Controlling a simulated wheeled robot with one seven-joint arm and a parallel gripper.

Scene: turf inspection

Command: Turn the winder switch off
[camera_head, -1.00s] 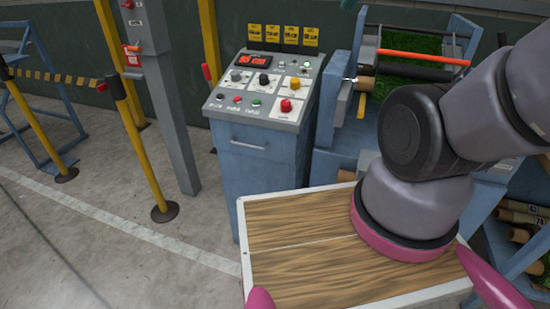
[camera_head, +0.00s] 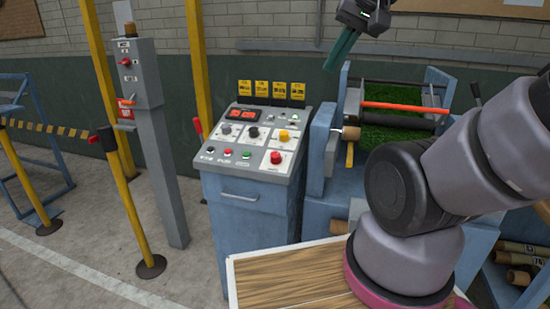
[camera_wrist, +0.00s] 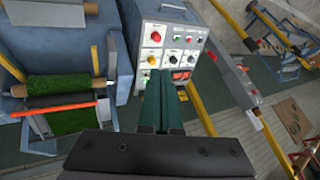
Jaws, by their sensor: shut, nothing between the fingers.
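A blue control cabinet (camera_head: 235,200) with a sloped panel stands in mid-view. The panel holds two black rotary knobs (camera_head: 252,132), a yellow knob (camera_head: 284,135), a red mushroom button (camera_head: 276,157), small coloured buttons and a red display (camera_head: 240,115). I cannot read which one is the winder switch. My gripper (camera_head: 333,65) is above and right of the panel, its green fingers pointing down. In the wrist view the fingers (camera_wrist: 165,85) are shut and empty, apart from the panel, and the red button (camera_wrist: 156,36) shows beyond them. The fingers may hide part of the panel.
The turf winder (camera_head: 390,122), with an orange bar and green turf, stands right of the cabinet. A grey post (camera_head: 160,150) with a red switch (camera_head: 126,62) and yellow poles stand left. A wooden-topped surface (camera_head: 285,280) is in front.

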